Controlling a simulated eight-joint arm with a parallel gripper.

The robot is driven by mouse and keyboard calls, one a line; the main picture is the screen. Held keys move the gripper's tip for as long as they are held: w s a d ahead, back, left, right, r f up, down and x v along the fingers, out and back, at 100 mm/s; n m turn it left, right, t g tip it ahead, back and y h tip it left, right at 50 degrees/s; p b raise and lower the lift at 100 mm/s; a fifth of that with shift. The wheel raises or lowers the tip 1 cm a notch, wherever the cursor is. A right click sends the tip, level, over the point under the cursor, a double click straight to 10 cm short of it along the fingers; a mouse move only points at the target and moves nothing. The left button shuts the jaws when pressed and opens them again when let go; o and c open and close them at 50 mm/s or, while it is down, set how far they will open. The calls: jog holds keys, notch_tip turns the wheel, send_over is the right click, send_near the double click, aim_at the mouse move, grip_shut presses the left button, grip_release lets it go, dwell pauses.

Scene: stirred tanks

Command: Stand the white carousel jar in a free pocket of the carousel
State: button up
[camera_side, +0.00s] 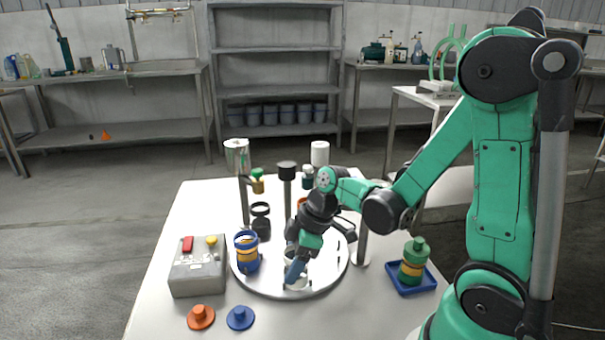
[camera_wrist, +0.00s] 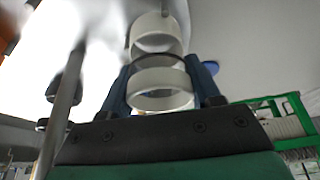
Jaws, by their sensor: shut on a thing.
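My gripper (camera_side: 297,262) is over the front of the round carousel (camera_side: 325,281), pointing down. It is shut on the white carousel jar (camera_side: 297,283), which shows low between and behind the fingers in the side view. In the wrist view the blue fingers of my gripper (camera_wrist: 160,88) stand on both sides of the white jar (camera_wrist: 162,101), which has a dark band. The arm and fingers hide part of the jar. I cannot tell whether its base is in a pocket or just above the plate. A blue and yellow jar (camera_side: 247,254) stands at the carousel's left.
A grey control box (camera_side: 198,276) with red and yellow buttons stands left. An orange lid (camera_side: 201,317) and a blue lid (camera_side: 240,318) lie in front. A green and yellow jar (camera_side: 413,263) stands in a blue tray (camera_side: 411,291) at right. Upright posts rise behind my gripper.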

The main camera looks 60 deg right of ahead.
jog(key=shift+f, duration=0.2)
dwell(0.6)
jog(key=o, duration=1.4)
jog(key=shift+o, duration=0.2)
jog(key=shift+r, duration=4.05)
